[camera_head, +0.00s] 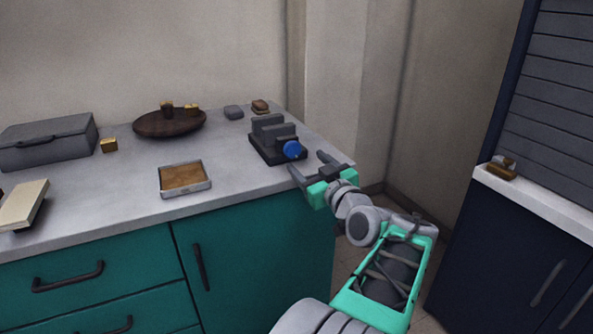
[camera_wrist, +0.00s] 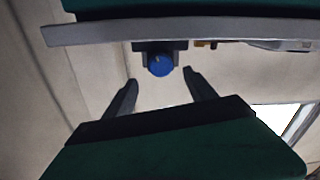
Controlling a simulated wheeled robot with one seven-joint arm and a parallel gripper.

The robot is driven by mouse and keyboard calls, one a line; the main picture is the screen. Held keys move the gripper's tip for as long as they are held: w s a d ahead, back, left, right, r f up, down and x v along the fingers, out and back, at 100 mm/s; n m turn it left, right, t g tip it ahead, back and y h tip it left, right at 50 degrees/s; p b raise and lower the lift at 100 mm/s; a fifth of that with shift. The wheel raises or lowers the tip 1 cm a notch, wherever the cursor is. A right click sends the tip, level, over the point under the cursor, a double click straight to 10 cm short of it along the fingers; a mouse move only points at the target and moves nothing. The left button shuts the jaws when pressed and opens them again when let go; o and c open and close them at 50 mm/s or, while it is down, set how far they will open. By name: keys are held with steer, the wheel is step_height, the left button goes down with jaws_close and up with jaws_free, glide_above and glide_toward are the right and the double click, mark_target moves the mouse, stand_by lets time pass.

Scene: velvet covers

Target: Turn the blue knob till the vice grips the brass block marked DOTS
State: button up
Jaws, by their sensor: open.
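The dark grey vice (camera_head: 264,147) stands on the counter near its right end, with its blue knob (camera_head: 292,150) facing my gripper. I cannot make out a brass block between its jaws. My gripper (camera_head: 307,164) is open and empty, just short of the knob, at the counter's front right corner. In the wrist view the knob (camera_wrist: 159,64) shows beyond and between the open fingertips (camera_wrist: 160,78), apart from both. Small brass blocks show on the counter (camera_head: 109,146) and on the round brown tray (camera_head: 157,129). Their markings are too small to read, so I cannot tell which is DOTS.
A grey case (camera_head: 47,143) and a cream block-like object (camera_head: 23,203) are at left. A shallow metal-rimmed tray (camera_head: 185,192) lies near the front edge. A grey piece (camera_head: 233,112) and a brown piece (camera_head: 260,105) lie behind the vice. A dark cabinet (camera_head: 500,240) stands at right.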

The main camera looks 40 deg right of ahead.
mark_target(294, 150)
steer(key=x, duration=0.6)
steer(key=shift+w+b, duration=0.35)
steer(key=shift+w, duration=0.05)
steer(key=shift+c, duration=0.2)
steer(key=c, duration=1.3)
